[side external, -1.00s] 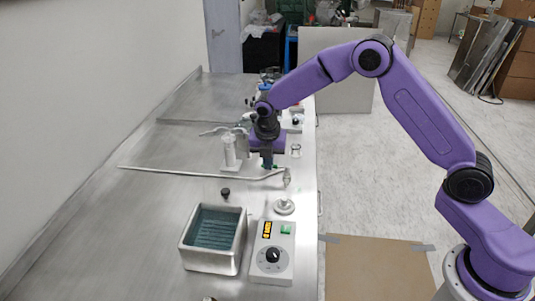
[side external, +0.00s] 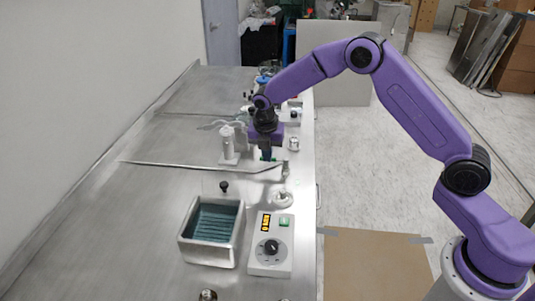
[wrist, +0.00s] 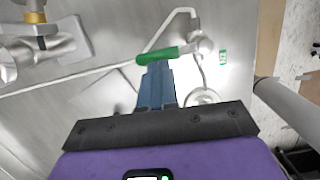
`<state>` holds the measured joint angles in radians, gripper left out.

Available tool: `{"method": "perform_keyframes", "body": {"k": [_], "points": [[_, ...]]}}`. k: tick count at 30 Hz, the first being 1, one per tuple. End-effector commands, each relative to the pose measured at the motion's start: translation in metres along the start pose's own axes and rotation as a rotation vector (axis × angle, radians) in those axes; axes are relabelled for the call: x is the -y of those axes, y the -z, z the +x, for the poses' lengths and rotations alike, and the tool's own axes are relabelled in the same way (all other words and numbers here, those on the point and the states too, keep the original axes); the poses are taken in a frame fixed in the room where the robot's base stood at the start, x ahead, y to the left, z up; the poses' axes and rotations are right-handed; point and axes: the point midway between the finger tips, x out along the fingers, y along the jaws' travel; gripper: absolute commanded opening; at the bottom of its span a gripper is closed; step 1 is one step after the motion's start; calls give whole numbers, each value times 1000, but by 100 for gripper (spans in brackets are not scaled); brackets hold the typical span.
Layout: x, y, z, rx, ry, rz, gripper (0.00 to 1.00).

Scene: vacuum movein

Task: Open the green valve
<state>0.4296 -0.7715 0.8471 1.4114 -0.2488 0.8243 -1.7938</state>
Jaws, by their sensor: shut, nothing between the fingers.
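The green valve handle (wrist: 160,54) is a short bar, lying roughly crosswise in the wrist view, with its right end at a clear tube joint (wrist: 203,46). In the side view only a bit of green (side external: 268,158) shows below my gripper (side external: 266,154). In the wrist view the blue fingers of my gripper (wrist: 157,68) are together, with nothing between them. The fingers hide part of the area just below the handle.
A long thin tube (side external: 190,165) runs left across the metal bench. A white stand (side external: 228,143) is just left of my gripper. A bath (side external: 211,232) and a control box (side external: 270,246) with a dial stand at the front. A small glass (side external: 294,144) is to the right.

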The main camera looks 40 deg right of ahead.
Motion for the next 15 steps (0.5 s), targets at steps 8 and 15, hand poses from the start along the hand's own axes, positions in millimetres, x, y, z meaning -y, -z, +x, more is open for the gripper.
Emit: {"method": "perform_keyframes", "body": {"k": [8,15], "points": [[-1,-3,0,0,8,43,0],[-2,-5,1,1,16,90,0]]}}
